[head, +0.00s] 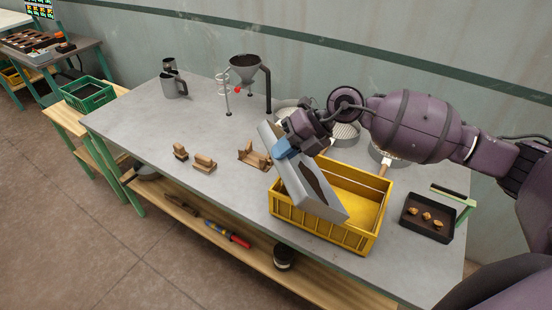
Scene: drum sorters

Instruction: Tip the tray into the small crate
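A grey tray (316,190) with a blue grip (287,149) is tilted steeply over a yellow crate (322,230) on the workbench. A dark patch shows inside the tray; I cannot tell whether it is loose material. My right gripper (290,143) is at the tray's upper edge, shut on the blue grip. The visible part of the crate's floor looks bare. My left gripper is not in view.
On the grey workbench (145,125) are wooden blocks (204,163), a funnel on a stand (244,68), a metal jug (174,85) and a dark box (427,217) with brown pieces. Round sieves (345,132) stand behind the crate. A green crate (88,94) sits on a side bench. The bench's front left is clear.

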